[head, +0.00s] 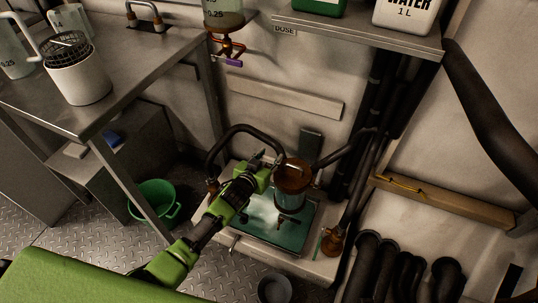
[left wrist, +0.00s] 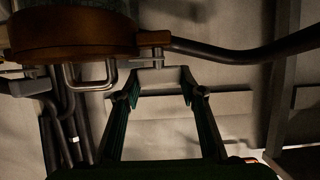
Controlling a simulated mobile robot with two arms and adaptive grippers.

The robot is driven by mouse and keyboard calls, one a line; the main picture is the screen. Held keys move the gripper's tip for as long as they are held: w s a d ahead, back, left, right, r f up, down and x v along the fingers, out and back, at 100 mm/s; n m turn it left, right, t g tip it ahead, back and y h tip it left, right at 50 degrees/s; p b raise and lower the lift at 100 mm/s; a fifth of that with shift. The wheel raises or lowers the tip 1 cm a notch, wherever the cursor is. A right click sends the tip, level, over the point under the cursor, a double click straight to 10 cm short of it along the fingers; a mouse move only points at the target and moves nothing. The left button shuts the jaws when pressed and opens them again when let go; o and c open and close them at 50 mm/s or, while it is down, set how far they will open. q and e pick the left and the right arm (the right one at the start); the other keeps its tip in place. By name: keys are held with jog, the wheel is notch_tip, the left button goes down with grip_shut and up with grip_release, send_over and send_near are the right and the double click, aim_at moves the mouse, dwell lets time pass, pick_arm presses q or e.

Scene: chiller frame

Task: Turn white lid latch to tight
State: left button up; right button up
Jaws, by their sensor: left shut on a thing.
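The vessel with a brown round lid (head: 292,174) and a glass body (head: 290,200) stands over a teal tray in the lower middle of the head view. In the left wrist view the brown rim (left wrist: 70,38) fills the upper left. A pale, white-looking latch (left wrist: 158,75) hangs on a short stem beside that rim. My left gripper (head: 274,158) reaches the lid's left side. In the wrist view the fingertips (left wrist: 158,90) close on both ends of the latch. The latch is hidden behind the gripper in the head view. My right gripper is out of view.
A dark curved hose (head: 235,132) arches behind my left gripper. A pipe fitting (head: 333,240) stands at the tray's right. A metal loop (left wrist: 90,78) hangs under the rim at left. A green bucket (head: 155,201) and steel table (head: 125,75) stand left.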

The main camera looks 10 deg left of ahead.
pick_arm(q)
jog(key=shift+d, duration=0.1)
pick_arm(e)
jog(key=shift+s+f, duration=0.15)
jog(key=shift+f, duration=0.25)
pick_arm(q)
jog(key=o, duration=0.8)
jog(key=shift+s, duration=0.1)
jog(key=v, duration=1.2)
jog(key=shift+r, duration=0.1)
